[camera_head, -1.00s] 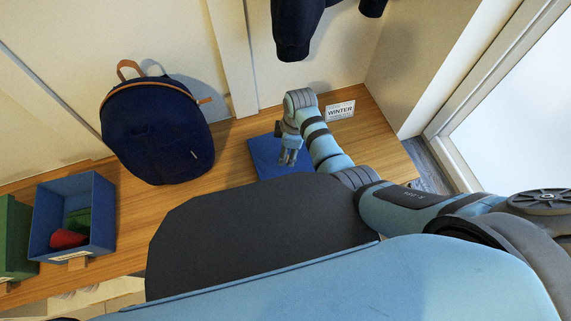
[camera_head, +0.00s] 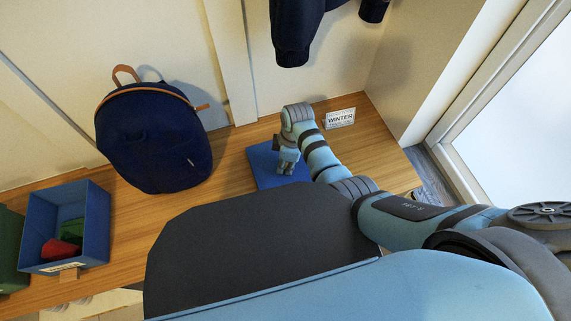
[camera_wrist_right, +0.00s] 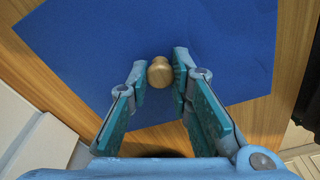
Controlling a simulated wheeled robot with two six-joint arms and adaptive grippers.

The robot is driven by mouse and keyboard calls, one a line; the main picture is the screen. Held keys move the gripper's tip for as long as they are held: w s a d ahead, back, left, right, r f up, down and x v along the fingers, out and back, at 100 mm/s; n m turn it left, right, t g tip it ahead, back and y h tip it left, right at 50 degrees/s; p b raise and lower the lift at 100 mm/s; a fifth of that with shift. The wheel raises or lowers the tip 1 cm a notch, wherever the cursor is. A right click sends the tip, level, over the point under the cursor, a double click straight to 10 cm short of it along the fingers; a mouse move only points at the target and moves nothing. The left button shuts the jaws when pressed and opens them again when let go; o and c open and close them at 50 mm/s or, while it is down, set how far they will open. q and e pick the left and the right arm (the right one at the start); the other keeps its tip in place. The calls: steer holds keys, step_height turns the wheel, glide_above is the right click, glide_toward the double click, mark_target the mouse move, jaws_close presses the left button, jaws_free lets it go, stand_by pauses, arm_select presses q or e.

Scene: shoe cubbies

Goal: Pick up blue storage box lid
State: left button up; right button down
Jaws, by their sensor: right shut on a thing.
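The blue storage box lid (camera_head: 264,158) lies flat on the wooden bench, partly hidden by my right arm. In the right wrist view the lid (camera_wrist_right: 95,55) is a flat blue panel with a round brass-coloured knob (camera_wrist_right: 160,72). My right gripper (camera_head: 287,169) is over the lid, fingers pointing down. In the wrist view its fingers (camera_wrist_right: 162,78) are on either side of the knob, shut on it. I cannot see any gap under the lid. The open blue storage box (camera_head: 95,215) stands at the left, with red and green items inside. My left gripper is not in view.
A dark blue backpack (camera_head: 152,140) leans against the wall between box and lid. A green box (camera_head: 10,250) is at the far left edge. A "WINTER" card (camera_head: 340,118) stands behind the lid. A dark garment (camera_head: 295,35) hangs above. Bare bench (camera_head: 230,160) lies left of the lid.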

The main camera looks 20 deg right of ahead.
arm_select(q)
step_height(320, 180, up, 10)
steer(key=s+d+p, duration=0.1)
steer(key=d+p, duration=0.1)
steer(key=p, duration=0.8)
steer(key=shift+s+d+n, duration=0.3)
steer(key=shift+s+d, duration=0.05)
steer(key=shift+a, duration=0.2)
arm_select(e)
step_height(320, 180, up, 20)
